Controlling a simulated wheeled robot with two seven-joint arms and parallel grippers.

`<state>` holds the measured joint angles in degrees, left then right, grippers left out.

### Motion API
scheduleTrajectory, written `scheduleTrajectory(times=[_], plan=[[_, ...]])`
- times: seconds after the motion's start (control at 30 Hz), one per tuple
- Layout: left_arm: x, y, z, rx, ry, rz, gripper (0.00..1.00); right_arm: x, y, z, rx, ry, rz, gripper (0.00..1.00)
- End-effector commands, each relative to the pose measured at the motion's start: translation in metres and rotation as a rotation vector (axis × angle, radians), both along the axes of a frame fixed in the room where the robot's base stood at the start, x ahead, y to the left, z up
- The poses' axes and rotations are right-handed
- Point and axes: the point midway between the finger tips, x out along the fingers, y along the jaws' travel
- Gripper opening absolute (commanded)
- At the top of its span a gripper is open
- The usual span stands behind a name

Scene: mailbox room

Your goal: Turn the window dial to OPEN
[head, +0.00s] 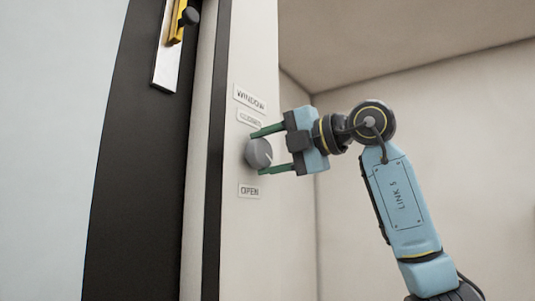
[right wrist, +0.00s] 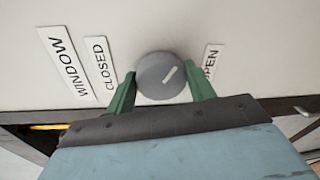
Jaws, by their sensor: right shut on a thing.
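The window dial (head: 259,152) is a round grey knob on a white wall panel, with a pale pointer line on its face. It also shows in the right wrist view (right wrist: 160,76), where the line slants towards the side of the OPEN label (right wrist: 211,61) without pointing straight at it. In the head view the OPEN label (head: 249,190) is below the dial, and the CLOSED label (head: 249,118) is above it. My right gripper (head: 268,152) is shut on the dial, one green finger on each side. My left gripper is not in view.
A WINDOW label (head: 249,99) is above the CLOSED label. Left of the panel is a dark frame (head: 135,150) with a yellow and black latch-like part (head: 177,22) at its top. Plain wall (head: 480,150) lies behind my right arm.

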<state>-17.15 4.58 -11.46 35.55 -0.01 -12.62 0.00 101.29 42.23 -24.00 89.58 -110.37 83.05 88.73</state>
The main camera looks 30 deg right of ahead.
Motion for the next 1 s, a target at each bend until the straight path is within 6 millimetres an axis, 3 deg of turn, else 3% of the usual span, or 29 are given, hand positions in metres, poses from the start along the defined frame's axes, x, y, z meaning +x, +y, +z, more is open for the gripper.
scheduleTrajectory(times=[0.6, 1.0], plan=[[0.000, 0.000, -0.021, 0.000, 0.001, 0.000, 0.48, 0.001, 0.000, -0.006, 0.534, 0.227, 0.001, 0.31], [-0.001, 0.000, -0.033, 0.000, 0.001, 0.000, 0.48, 0.001, 0.001, -0.007, 0.795, 0.338, 0.000, 0.31]])
